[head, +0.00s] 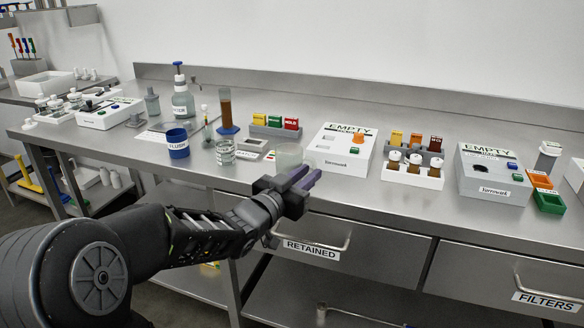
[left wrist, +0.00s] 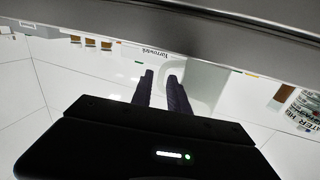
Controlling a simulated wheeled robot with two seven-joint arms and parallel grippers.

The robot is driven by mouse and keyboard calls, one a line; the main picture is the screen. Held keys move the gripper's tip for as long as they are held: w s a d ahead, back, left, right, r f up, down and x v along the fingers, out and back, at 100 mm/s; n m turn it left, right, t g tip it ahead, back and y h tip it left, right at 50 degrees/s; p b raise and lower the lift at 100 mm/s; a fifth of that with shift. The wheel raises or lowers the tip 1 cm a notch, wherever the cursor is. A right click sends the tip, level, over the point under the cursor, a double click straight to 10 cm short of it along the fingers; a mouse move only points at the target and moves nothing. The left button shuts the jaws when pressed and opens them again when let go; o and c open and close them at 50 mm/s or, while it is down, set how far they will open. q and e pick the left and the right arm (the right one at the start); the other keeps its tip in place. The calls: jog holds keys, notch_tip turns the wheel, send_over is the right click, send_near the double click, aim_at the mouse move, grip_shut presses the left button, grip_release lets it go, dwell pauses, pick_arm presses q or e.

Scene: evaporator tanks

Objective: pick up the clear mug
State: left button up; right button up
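The clear mug (head: 287,156) is a faint, see-through shape near the front edge of the steel bench, just beyond my left gripper in the head view, which hides its lower part. In the left wrist view, the picture is upside down and the pale mug (left wrist: 205,82) stands behind and to the right of the fingers. My left gripper (head: 308,177) is open and empty, with two dark fingers and a gap between them; it also shows in the left wrist view (left wrist: 160,76). I cannot tell its exact distance from the mug. My right gripper is not in view.
A labelled glass beaker (head: 225,152) and a blue cup (head: 178,143) stand left of the gripper. A white "EMPTY" box (head: 340,148) stands to the right. A rack of coloured blocks (head: 275,126) is behind. The "RETAINED" drawer (head: 350,250) is below the bench edge.

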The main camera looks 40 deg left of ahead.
pick_arm(q)
jog(key=shift+w, duration=0.6)
jog(key=w, duration=0.5)
jog(key=shift+w+a, duration=0.1)
jog(key=shift+a, duration=0.3)
grip_shut()
dwell(1.3)
